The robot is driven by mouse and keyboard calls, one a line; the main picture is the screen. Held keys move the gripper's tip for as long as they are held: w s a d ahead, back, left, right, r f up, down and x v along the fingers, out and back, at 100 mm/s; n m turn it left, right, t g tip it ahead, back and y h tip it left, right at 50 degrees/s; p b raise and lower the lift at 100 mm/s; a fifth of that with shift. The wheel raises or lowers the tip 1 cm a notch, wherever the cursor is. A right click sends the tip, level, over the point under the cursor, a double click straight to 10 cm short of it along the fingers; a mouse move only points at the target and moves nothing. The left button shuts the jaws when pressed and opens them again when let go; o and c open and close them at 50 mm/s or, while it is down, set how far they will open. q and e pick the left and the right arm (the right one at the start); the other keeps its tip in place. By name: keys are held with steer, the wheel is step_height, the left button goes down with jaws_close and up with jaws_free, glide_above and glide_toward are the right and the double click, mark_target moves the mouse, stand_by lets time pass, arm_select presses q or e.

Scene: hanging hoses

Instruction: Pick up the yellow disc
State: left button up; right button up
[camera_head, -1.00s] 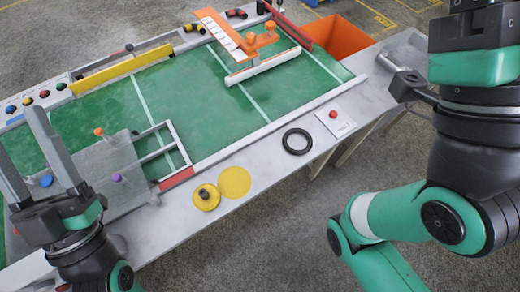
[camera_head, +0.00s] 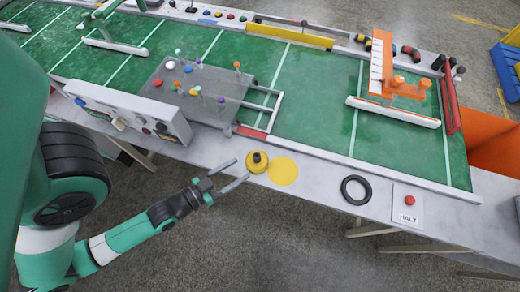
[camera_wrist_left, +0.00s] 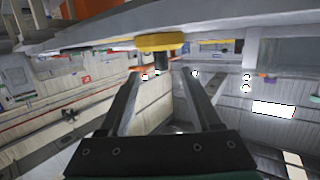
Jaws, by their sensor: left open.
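The yellow disc (camera_head: 257,162) lies on the grey front ledge of the table, with a black knob on top. A flat yellow circle (camera_head: 284,171) is beside it on its right. My left gripper (camera_head: 243,168) is open and empty, just left of the disc, its fingertips close to the disc's edge but apart from it. In the left wrist view the yellow disc (camera_wrist_left: 160,41) appears upside down beyond the open fingers (camera_wrist_left: 160,78), with its black knob (camera_wrist_left: 162,61) between their lines. My right gripper cannot be made out.
A black ring (camera_head: 355,190) and a HALT plate with a red button (camera_head: 409,200) lie further right on the ledge. A grey control box (camera_head: 140,115) stands to the left. A red-ended frame (camera_head: 252,131) is behind the disc.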

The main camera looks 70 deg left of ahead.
mark_target(254, 160)
arm_select(q)
steer(key=b+x, duration=0.1)
steer(key=x, duration=0.5)
steer(key=shift+w+a+b, duration=0.1)
steer(key=shift+w+b, duration=0.15)
steer(key=shift+b, duration=0.1)
steer(key=shift+w+a+f, duration=0.1)
steer(key=shift+w+a, duration=0.05)
steer(key=shift+w, duration=0.05)
steer(key=x, duration=0.1)
steer(key=b+x, duration=0.1)
steer(key=x, duration=0.1)
steer(key=b+x, duration=0.1)
steer(key=shift+w+a+r, duration=0.2)
steer(key=shift+w+a, duration=0.05)
steer(key=shift+w, duration=0.05)
steer(key=shift+c, duration=0.7)
jaws_close()
